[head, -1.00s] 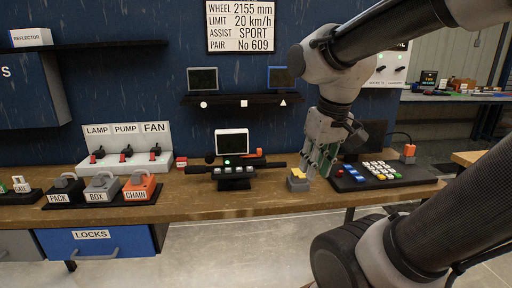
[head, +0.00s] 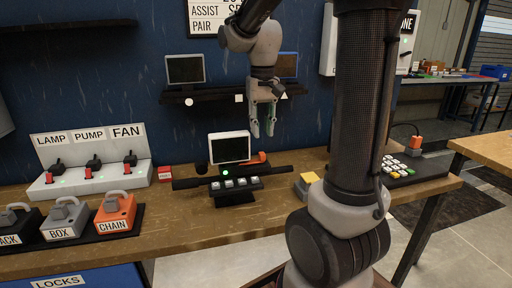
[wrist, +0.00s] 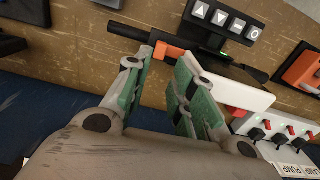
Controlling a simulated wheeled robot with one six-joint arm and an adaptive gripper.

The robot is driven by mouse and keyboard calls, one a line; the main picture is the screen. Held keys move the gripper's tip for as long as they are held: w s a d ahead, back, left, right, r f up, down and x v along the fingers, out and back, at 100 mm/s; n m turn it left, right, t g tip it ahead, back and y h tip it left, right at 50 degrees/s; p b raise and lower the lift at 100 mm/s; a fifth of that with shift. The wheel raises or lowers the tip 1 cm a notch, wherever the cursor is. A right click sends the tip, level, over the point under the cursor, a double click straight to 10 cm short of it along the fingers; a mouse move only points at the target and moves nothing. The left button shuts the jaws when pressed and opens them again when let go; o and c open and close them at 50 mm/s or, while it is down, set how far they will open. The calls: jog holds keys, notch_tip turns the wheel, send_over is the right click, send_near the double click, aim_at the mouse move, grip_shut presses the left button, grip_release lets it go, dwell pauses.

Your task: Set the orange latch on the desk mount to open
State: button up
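The desk mount (head: 232,196) stands on the workbench, with a black bar, a white-framed display (head: 229,147) and a button pad. The orange latch (head: 258,158) shows at the display's right side, partly hidden behind it. My gripper (head: 262,132) hangs above and behind the latch, fingers pointing down, apart from it. In the wrist view the orange latch (wrist: 165,54) lies beside the black bar, just beyond the gap between my green fingers (wrist: 155,72). The fingers are spread with nothing between them. The right finger hides part of the mount and display.
A yellow-topped grey block (head: 307,184) stands right of the mount. A red block (head: 165,173) and the LAMP, PUMP, FAN switch panel (head: 92,180) are to the left. Labelled padlocks (head: 115,212) sit front left. A shelf (head: 215,97) with small screens hangs behind my gripper.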

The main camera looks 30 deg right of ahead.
aim_at(262, 153)
jog(key=shift+s+f, duration=0.2)
jog(key=shift+f, duration=0.2)
notch_tip(262, 153, down, 7)
jog(key=shift+f, duration=0.1)
grip_shut()
